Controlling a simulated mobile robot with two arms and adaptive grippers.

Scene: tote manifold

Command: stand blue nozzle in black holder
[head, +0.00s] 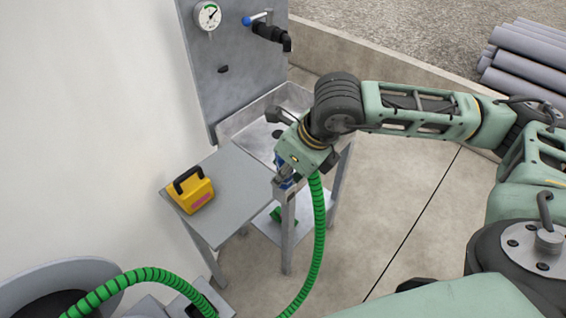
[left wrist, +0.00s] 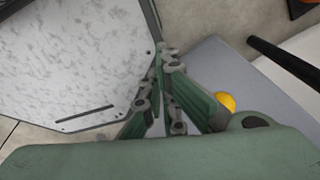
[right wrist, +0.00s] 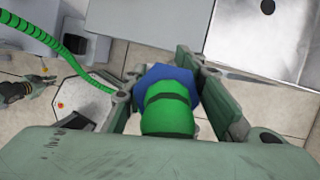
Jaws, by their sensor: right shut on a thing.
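The blue nozzle (right wrist: 165,78) is between the fingers of my right gripper (right wrist: 165,92) in the right wrist view, with the green hose end joined to it. In the head view a bit of the blue nozzle (head: 286,183) shows under my right gripper (head: 284,176), by the right edge of the grey side table. The green hose (head: 319,230) hangs from there and curves to the lower left. My left gripper (left wrist: 167,58) has its fingertips together and looks empty; it is outside the head view. I cannot clearly make out the black holder.
A yellow box (head: 190,190) with a black handle stands on the grey table (head: 238,175). Behind is a metal sink (head: 240,130) below a panel (head: 235,75) with a gauge (head: 208,16) and a blue-handled tap (head: 262,20). Grey pipes (head: 525,55) lie far right. The middle floor is clear.

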